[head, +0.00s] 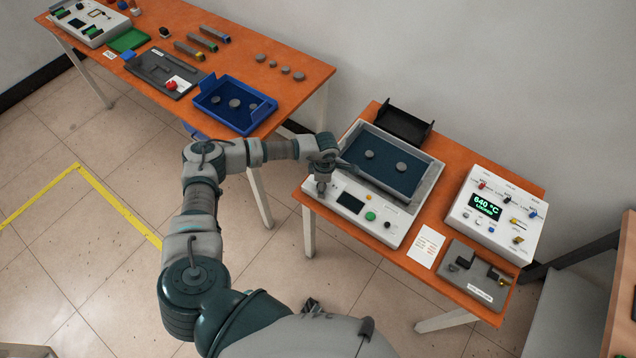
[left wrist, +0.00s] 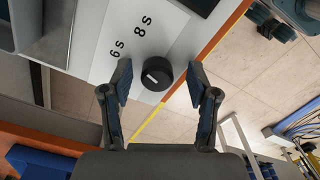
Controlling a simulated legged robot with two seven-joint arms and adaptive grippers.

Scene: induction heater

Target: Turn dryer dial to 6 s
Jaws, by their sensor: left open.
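The dryer (head: 408,222) is a white unit with a dark tray area, a small dark screen and coloured buttons on the right-hand table. Its dial (left wrist: 157,74) is a black round knob with a short white mark, seen in the left wrist view. Printed labels "6 s" (left wrist: 117,49) and "8 s" (left wrist: 143,26) lie beside it. I cannot tell exactly which label the mark points to. My left gripper (left wrist: 157,84) is open, with one finger on each side of the dial; contact is unclear. In the head view my left gripper (head: 321,178) covers the dial at the dryer's left front corner.
Two grey discs (head: 385,160) lie in the dryer's tray. A black open bin (head: 405,124) stands behind it. A white heater box (head: 494,212) reading 640 °C and a grey fixture (head: 473,277) are to the right. A blue tray (head: 234,104) sits on the left table.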

